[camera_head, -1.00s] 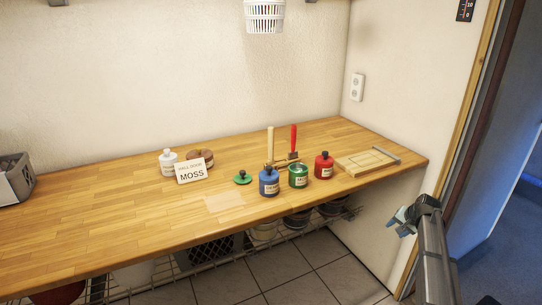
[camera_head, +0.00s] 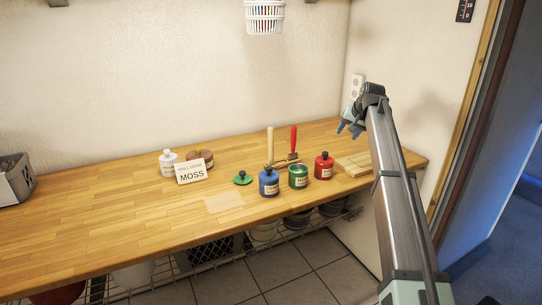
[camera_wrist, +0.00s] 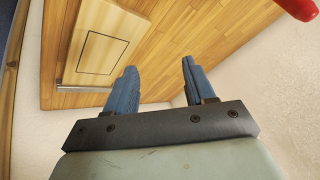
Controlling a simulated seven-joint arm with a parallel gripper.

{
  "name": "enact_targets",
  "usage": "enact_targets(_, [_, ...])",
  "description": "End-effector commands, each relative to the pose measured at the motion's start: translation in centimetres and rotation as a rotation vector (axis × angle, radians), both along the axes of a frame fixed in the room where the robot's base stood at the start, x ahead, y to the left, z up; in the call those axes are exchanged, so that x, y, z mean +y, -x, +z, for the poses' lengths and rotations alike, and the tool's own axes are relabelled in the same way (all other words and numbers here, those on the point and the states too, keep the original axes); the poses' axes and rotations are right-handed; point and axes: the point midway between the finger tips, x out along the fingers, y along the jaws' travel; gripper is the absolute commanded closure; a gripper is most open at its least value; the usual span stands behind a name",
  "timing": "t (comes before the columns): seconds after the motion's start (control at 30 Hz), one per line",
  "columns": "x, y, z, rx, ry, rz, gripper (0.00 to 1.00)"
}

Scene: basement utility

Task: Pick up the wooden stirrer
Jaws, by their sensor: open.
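The wooden stirrer (camera_head: 270,143) has a pale, upright handle and stands in a low rack (camera_head: 284,162) towards the back of the bench. Its lower end is partly hidden behind the jars. A red-handled tool (camera_head: 293,138) stands just right of it. My gripper (camera_head: 350,127) is open and empty, raised above the right end of the bench, to the right of the stirrer and apart from it. In the wrist view both blue fingers of my gripper (camera_wrist: 158,72) are spread with nothing between them. The stirrer does not show there.
Blue (camera_head: 269,184), green (camera_head: 298,177) and red (camera_head: 324,167) jars stand in front of the rack. A wooden board (camera_head: 352,164) lies right. A "MOSS" card (camera_head: 191,173) stands left. The bench's left-middle is clear.

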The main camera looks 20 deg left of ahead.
Motion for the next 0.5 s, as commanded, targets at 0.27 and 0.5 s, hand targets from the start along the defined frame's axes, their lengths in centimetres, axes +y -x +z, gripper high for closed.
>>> enact_targets(0.27, [13.8, 5.0, 4.8, 0.014, 0.152, 0.205, 0.46])
enact_targets(0.5, [22.4, 9.9, 8.2, 0.019, 0.262, 0.338, 0.46])
